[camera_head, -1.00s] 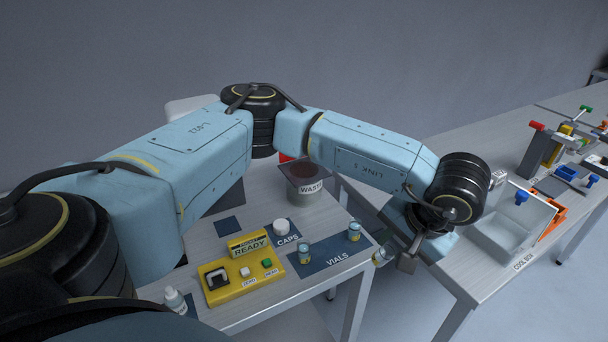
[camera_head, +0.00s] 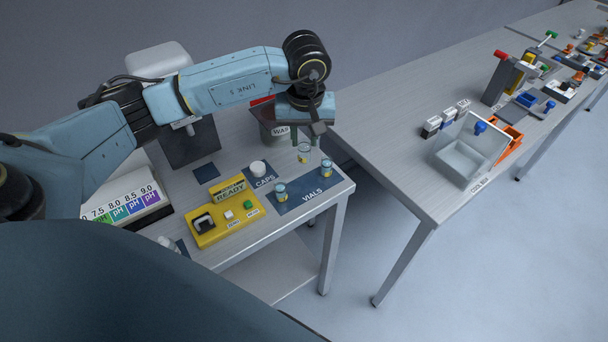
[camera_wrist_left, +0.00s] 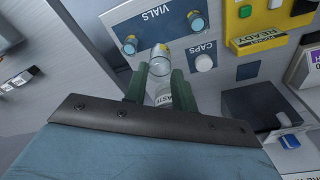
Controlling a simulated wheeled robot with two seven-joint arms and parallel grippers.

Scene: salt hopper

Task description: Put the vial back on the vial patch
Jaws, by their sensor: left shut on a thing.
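My left gripper (camera_head: 305,140) is shut on a small clear vial (camera_head: 304,155) with a yellow band. It holds the vial up near the back edge of the dark blue vial patch (camera_head: 301,186), marked VIALS. In the left wrist view, the held vial (camera_wrist_left: 160,68) stands between the two green fingers (camera_wrist_left: 160,88). Two other blue-and-yellow vials stand on the patch: a left vial (camera_head: 281,192) and a right vial (camera_head: 326,168). The right gripper is not in view.
A white cap (camera_head: 258,167) sits on the CAPS patch left of the vial patch. A yellow button box (camera_head: 222,222) stands in front of it. The WASTE bin (camera_head: 272,130) is behind. A clear cool box (camera_head: 462,158) is on the right table, across a gap.

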